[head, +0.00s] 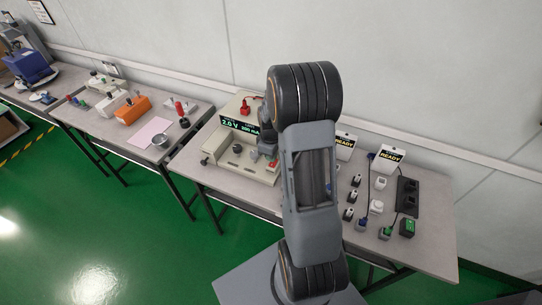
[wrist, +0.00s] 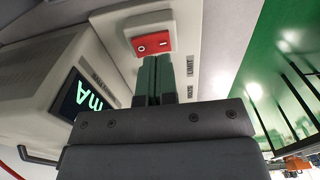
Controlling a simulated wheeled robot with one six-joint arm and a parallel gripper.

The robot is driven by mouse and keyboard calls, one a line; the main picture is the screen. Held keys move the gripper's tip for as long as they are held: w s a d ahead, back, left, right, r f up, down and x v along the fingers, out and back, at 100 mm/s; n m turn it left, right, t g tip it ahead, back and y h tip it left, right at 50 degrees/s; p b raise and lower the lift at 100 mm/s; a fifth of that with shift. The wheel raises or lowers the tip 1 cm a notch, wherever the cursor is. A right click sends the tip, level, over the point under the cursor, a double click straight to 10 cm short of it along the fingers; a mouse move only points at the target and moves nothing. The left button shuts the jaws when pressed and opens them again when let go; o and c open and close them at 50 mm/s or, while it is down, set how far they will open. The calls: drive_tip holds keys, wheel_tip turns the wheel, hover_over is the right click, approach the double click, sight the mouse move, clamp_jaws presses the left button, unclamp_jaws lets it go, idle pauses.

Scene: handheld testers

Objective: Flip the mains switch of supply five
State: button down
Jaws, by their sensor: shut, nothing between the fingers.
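A beige power supply (head: 212,146) with a lit display (head: 238,125) reading 2.0 V and about 300 mA stands on the bench. Whether it is number five I cannot read. In the wrist view a red rocker switch (wrist: 152,43), marked O and I, sits on a pale raised mount. My gripper (wrist: 155,58) is shut and empty, its green fingertips just below the switch in the picture. Whether they touch it I cannot tell. Which side of the rocker is pressed in is unclear. In the head view my arm hides part of the supply and the switch.
Two READY units (head: 391,154), small plugs and a black socket block (head: 408,192) stand on the bench at right. The left bench holds an orange box (head: 133,110), a pink sheet (head: 149,133) and a metal bowl (head: 160,141). A red-topped part (head: 245,107) rises behind the display.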

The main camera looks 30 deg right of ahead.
sight(271, 163)
wheel_tip(271, 163, up, 12)
idle(0.4)
drive_tip(key=shift+d+f+b, duration=0.1)
drive_tip(key=shift+b, duration=0.2)
